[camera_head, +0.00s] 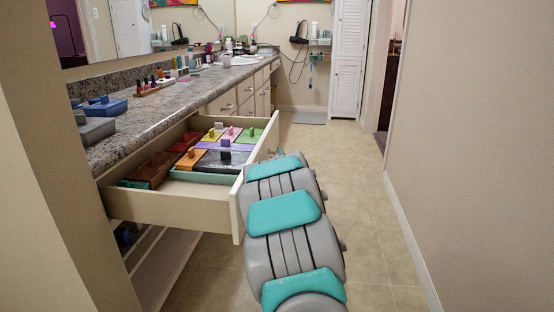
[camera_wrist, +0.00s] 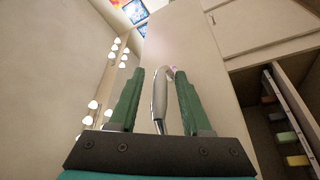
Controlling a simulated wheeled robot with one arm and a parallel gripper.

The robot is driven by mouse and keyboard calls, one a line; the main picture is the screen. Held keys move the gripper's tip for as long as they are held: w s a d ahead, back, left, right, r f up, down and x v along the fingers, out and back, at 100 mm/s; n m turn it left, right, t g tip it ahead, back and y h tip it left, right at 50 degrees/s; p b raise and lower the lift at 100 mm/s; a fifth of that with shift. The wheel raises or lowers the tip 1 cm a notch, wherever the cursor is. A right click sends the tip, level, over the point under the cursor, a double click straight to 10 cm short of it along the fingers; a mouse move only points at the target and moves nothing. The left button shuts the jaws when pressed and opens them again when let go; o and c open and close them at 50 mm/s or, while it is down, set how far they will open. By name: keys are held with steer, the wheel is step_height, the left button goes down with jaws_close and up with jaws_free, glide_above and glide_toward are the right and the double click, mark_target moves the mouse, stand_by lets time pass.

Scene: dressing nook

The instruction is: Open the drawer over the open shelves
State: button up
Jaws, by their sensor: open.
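The drawer (camera_head: 180,210) over the open shelves (camera_head: 165,270) is pulled far out from under the counter, with its cream front panel facing the aisle. The curved metal handle (camera_wrist: 160,95) stands between the two green fingers of my gripper (camera_wrist: 158,75). The fingers are open, with a gap visible on each side of the handle.
Colored boxes (camera_head: 190,158) and a grey-green tray (camera_head: 205,177) lie in the drawer. The granite counter (camera_head: 150,112) holds blue and grey boxes, bottles and a sink. The tiled aisle (camera_head: 340,150) is clear, bounded by a wall (camera_head: 470,150) at right.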

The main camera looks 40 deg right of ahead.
steer(key=shift+s+a, duration=0.1)
steer(key=v, duration=0.7)
steer(key=shift+s, duration=0.25)
steer(key=shift+a+f, duration=0.1)
steer(key=shift+a, duration=0.05)
